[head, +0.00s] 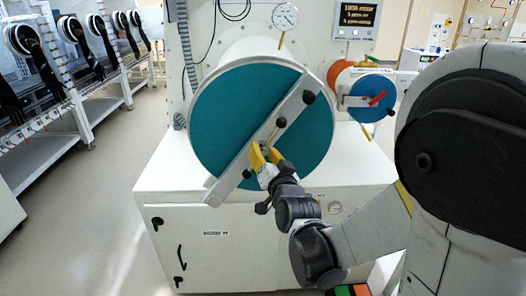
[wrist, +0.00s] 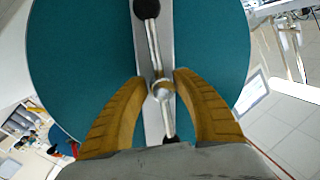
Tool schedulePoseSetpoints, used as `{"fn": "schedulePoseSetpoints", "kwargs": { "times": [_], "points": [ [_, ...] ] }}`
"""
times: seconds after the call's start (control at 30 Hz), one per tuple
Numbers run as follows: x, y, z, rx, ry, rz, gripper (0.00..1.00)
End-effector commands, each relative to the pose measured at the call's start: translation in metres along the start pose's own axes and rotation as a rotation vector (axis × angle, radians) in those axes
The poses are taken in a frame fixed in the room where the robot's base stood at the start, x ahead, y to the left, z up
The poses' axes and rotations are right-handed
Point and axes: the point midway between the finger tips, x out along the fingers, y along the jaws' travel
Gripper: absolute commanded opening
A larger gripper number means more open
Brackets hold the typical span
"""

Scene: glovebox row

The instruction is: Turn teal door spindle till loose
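The large round teal door (head: 225,115) closes a white cylinder and has a grey metal bar (head: 230,178) running diagonally across it. The spindle (wrist: 162,89) sits at the middle of this bar, with a thin metal rod handle (head: 273,135) through it. The handle has dark knobs at its ends and lies roughly along the bar. My gripper (head: 265,157) is at the spindle; its yellow fingers (wrist: 160,78) stand apart, one on each side of the hub. A gap shows on the left; contact on the right cannot be told. The fingers partly hide the spindle in the head view.
A smaller blue round door (head: 365,112) with a red handle (head: 377,99) is right of the teal door. A gauge (head: 285,16) and a display (head: 356,19) are above. The white cabinet (head: 215,245) stands below. Open floor is at left.

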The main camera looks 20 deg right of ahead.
Motion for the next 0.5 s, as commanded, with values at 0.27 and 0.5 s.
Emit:
{"fn": "schedulePoseSetpoints", "kwargs": {
  "times": [0.27,0.5],
  "points": [
    [-0.007,-0.001,-0.001,0.001,0.002,-0.001,0.33],
    [-0.056,0.0,-0.001,0.0,0.002,0.0,0.33]
  ]
}}
